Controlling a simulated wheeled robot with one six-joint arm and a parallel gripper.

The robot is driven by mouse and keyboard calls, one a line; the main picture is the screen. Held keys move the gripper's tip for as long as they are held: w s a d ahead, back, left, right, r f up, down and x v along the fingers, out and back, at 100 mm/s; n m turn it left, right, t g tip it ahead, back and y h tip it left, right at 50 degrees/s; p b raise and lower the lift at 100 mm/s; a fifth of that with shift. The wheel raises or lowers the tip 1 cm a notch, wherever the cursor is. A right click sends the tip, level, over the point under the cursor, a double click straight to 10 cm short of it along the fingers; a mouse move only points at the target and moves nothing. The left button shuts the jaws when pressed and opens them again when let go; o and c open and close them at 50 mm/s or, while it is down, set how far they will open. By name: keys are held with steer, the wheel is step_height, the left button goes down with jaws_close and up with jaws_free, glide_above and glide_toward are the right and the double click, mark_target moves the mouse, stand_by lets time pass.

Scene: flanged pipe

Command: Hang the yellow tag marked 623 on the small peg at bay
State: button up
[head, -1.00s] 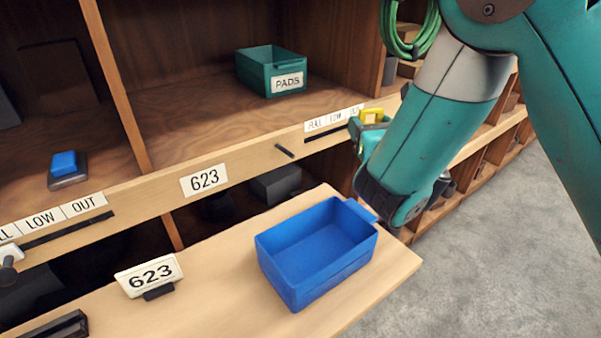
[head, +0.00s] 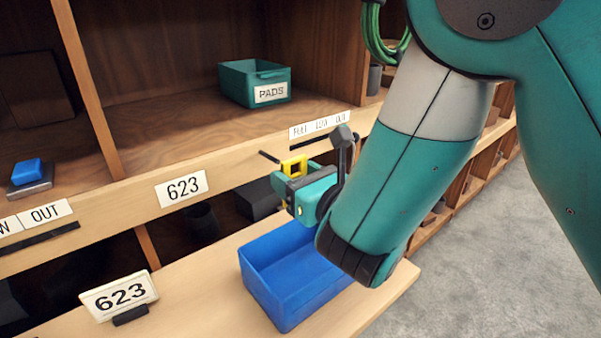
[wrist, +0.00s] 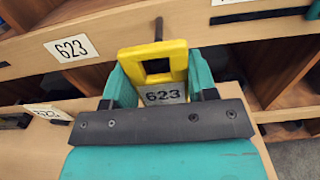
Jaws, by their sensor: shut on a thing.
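The yellow tag (wrist: 152,56) has a square opening in its top part and a pale plate marked 623 below. It also shows in the head view (head: 294,166), partly hidden by my gripper. My gripper (wrist: 153,82) is shut on the tag, one teal finger at each side; in the head view my gripper (head: 284,186) is just in front of the shelf edge. The small dark peg (head: 268,157) sticks out of that edge, right of the 623 label (head: 182,188). In the wrist view the peg (wrist: 158,29) shows just beyond the tag's top edge; I cannot tell whether they touch.
A blue bin (head: 262,284) stands on the wooden ledge (head: 190,300) below my gripper. A 623 sign (head: 120,296) stands to its left. A green PADS bin (head: 250,88) is on the shelf behind. Grey floor (head: 490,260) is open at the right.

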mark_target(261, 160)
steer(key=shift+p+x, duration=2.85)
steer(key=shift+p, duration=0.55)
steer(key=shift+w+a+f+p, duration=0.35)
steer(key=shift+w+f+p, duration=0.2)
steer(key=shift+p, duration=0.2)
steer(key=shift+f, duration=0.1)
steer(key=o, duration=1)
